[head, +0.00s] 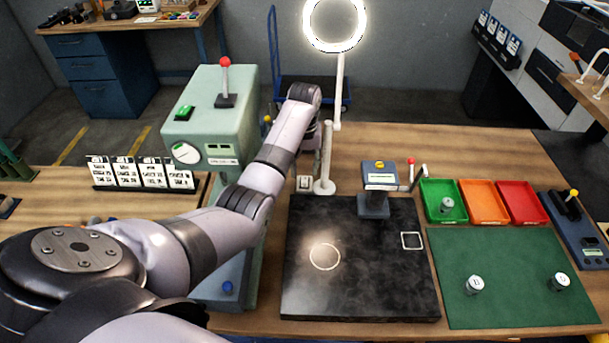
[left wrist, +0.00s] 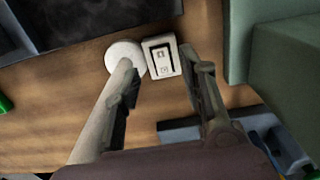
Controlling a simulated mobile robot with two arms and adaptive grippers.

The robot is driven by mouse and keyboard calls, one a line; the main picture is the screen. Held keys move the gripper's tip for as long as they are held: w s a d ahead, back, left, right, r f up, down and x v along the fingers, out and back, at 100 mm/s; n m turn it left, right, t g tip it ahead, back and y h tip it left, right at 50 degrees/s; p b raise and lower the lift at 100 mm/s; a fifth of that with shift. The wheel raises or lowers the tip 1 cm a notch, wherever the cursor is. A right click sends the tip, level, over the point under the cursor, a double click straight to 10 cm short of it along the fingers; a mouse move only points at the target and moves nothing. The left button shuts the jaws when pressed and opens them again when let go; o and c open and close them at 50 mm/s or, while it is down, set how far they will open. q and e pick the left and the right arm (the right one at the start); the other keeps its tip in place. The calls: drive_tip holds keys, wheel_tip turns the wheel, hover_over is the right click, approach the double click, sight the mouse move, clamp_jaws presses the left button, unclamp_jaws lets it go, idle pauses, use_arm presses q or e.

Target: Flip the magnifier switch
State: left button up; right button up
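The magnifier's ring lamp (head: 335,22) glows white at the top of the head view. Its pale post rises from a round base (head: 324,187), which also shows in the left wrist view (left wrist: 119,52). The magnifier switch (head: 304,182) is a small pale box beside that base. In the left wrist view the switch (left wrist: 162,58) shows a dark-framed rocker. My left gripper (left wrist: 165,85) is open and empty, its fingers parted with the switch ahead between them. The pale post runs alongside the left finger; contact cannot be told. My right gripper is not in view.
A green machine (head: 225,100) with a red-topped lever stands left of the switch. A dark stone plate (head: 360,285) lies in front. Green, orange (head: 483,203) and red trays and a green mat (head: 510,310) with metal parts are on the right.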

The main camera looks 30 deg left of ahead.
sight(305, 185)
use_arm(q)
wheel_tip(305, 185, down, 6)
drive_tip(key=shift+w+r+p, duration=0.1)
drive_tip(key=shift+p, duration=0.4)
drive_tip(key=shift+c, duration=0.5)
clamp_jaws()
